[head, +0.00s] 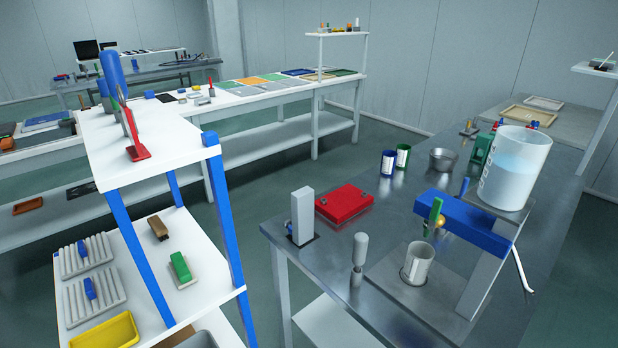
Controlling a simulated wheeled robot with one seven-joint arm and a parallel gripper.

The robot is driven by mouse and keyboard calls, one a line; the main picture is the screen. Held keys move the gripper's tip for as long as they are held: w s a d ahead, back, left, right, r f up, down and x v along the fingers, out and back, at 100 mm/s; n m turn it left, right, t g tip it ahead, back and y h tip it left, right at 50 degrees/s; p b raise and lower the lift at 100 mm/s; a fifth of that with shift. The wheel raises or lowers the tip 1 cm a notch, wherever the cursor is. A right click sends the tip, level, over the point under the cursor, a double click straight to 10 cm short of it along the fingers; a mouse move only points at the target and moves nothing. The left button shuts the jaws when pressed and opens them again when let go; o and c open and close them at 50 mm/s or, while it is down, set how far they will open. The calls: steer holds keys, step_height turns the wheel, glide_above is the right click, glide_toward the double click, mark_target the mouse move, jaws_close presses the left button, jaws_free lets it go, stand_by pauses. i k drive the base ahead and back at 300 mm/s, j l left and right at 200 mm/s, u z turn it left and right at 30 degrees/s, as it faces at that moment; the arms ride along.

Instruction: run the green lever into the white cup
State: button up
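The block is carried on a slanted grey support over the right-hand metal bench. The white cup (417,264) stands upright on a grey plate (390,278), below the block's left end and the lever. Its open rim faces up; I cannot tell what is inside. A translucent tank (514,168) with pale blue liquid stands behind the block. My gripper is not in view.
A grey knobbed post (359,250) stands left of the cup, close to it. A grey upright block (302,214) and a red case (344,203) are farther left. Blue (388,163) and green (403,156) cans and a metal bowl (443,159) stand behind. A white tube hangs at right.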

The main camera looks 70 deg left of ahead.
mark_target(438, 203)
steer(key=u, duration=1.25)
steer(key=j, duration=0.15)
steer(key=z, duration=0.05)
